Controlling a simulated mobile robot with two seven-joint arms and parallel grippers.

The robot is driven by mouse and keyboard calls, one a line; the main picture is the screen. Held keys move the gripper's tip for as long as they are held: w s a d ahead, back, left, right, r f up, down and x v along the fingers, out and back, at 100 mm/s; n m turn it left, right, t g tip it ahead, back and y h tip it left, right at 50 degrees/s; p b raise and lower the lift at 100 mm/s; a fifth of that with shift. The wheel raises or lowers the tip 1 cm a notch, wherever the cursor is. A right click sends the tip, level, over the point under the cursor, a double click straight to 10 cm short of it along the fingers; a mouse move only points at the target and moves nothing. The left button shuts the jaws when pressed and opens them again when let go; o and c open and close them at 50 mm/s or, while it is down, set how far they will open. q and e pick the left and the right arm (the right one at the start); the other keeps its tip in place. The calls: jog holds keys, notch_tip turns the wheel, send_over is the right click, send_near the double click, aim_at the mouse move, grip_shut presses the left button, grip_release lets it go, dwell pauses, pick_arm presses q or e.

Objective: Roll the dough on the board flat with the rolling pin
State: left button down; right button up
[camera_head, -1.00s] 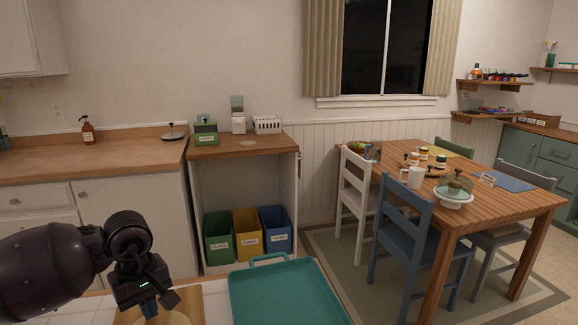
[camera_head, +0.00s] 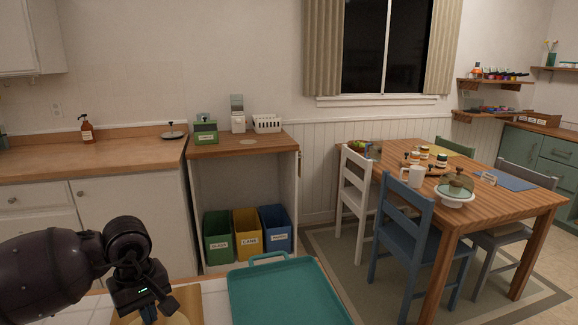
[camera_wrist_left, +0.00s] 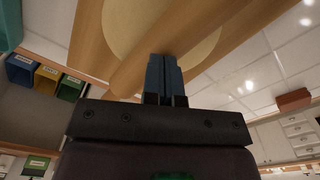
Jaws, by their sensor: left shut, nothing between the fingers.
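The wooden board (camera_head: 192,298) shows at the bottom edge of the head view, mostly cut off and covered by my gripper. The pale, flat, round dough (camera_head: 176,319) lies on it, and only a sliver shows there. In the left wrist view the dough (camera_wrist_left: 138,24) lies on the board (camera_wrist_left: 88,38). The wooden rolling pin (camera_wrist_left: 188,38) lies diagonally across the dough. My left gripper (camera_head: 149,314) is shut and empty. Its blue fingertips (camera_wrist_left: 164,60) are at the pin's side; I cannot tell whether they touch it. My right gripper is out of view.
A teal tray (camera_head: 285,295) lies right of the board on the white tiled counter (camera_head: 215,303). Green, yellow and blue bins (camera_head: 247,232) stand in the open cabinet behind. A dining table (camera_head: 480,200) with chairs is at the right.

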pick_arm(q)
jog(key=shift+f, duration=0.2)
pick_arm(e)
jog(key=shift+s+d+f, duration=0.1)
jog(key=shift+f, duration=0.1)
pick_arm(q)
jog(key=shift+s+a+f, duration=0.2)
jog(key=shift+s+a, duration=0.05)
jog(key=shift+a, duration=0.35)
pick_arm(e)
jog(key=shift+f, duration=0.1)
pick_arm(q)
jog(key=shift+d+f, duration=0.1)
jog(key=shift+d, duration=0.25)
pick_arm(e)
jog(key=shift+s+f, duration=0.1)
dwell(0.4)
pick_arm(q)
jog(key=shift+w+d+b, duration=0.15)
jog(key=shift+d+b, duration=0.2)
jog(key=shift+d, duration=0.15)
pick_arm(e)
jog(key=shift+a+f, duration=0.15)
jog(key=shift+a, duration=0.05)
pick_arm(q)
jog(key=shift+w+d, duration=0.1)
jog(key=shift+d, duration=0.3)
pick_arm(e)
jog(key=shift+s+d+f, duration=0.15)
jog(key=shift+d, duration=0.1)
